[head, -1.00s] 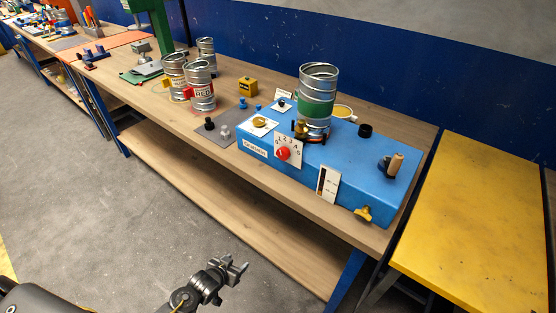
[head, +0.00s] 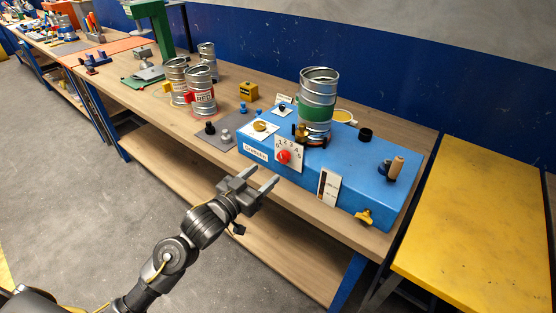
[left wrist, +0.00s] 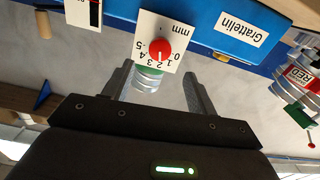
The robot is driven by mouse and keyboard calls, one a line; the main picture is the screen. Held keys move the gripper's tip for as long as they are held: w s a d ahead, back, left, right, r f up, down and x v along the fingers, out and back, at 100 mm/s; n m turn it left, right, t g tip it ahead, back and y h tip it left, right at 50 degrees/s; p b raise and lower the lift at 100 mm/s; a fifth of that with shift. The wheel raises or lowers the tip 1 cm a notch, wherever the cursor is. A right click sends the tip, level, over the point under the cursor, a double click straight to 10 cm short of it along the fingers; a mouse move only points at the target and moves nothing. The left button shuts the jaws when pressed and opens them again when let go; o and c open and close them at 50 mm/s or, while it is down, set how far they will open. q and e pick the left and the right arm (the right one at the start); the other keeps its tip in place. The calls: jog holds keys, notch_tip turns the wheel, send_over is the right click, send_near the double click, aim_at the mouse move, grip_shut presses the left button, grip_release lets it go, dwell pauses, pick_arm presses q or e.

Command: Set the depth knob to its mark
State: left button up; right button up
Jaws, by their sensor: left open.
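The red depth knob (head: 284,157) sits on a white dial plate (head: 295,146) with numbers, on the front face of the blue machine (head: 345,158). In the left wrist view the knob (left wrist: 159,50) appears upside down, with numbers up to 5 and "mm" on its plate (left wrist: 178,27). My left gripper (head: 262,181) is open and empty, in front of and below the knob, apart from it. In the left wrist view its two fingers (left wrist: 158,88) point toward the dial. My right gripper is not in view.
A spiral duct with a green band (head: 317,100) stands on the machine. A slotted scale plate (head: 328,187) and a yellow wing knob (head: 364,217) are to the dial's right. Duct pieces (head: 202,92) stand farther left on the bench. A yellow table (head: 470,220) stands right.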

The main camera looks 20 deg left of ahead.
aim_at(282, 158)
pick_arm(q)
jog(key=p+x, duration=0.1)
jog(key=x, duration=0.7)
jog(key=c, duration=1)
